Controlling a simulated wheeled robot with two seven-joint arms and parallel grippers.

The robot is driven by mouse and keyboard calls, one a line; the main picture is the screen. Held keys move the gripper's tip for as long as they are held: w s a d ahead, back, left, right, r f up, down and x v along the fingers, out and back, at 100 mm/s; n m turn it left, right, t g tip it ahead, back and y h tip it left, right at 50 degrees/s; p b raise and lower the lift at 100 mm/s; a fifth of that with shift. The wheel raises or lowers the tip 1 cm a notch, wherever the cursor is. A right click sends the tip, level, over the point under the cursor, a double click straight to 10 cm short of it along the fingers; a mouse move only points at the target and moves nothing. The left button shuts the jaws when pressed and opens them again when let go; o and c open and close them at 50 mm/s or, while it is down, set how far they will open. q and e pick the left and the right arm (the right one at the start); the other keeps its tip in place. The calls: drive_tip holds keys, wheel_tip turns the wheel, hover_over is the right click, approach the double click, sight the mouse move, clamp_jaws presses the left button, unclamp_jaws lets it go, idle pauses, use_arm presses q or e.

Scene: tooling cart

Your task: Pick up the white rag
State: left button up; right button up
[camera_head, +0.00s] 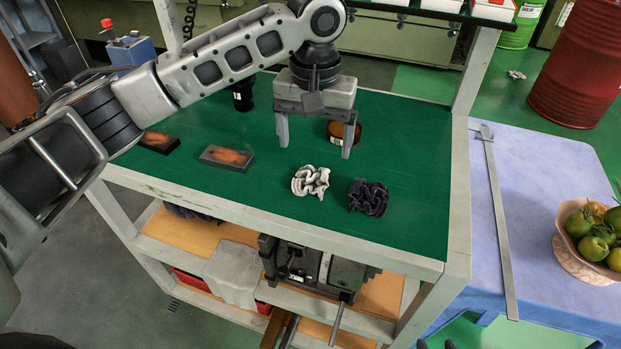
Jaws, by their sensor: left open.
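The white rag (310,181) lies crumpled on the green top of the tooling cart (225,185), near its front edge. A dark navy rag (369,197) lies crumpled just right of it, with a small gap between them. My left gripper (315,150) points down, with its two fingers spread and nothing between them. It is above the cart top, slightly behind the white rag in the picture and apart from it. The white rag is in plain sight. My right gripper is not in view.
A round amber-brown container (345,132) stands behind the right finger. A black cylinder (243,97) stands behind. A blue table (545,215) with a fruit bowl (583,262) adjoins at right. The cart's right side is clear.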

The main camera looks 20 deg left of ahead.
sight(312, 170)
use_arm(q)
drive_tip(key=shift+a+f, duration=0.2)
drive_tip(key=shift+f, duration=2.9)
drive_tip(key=c, duration=1.1)
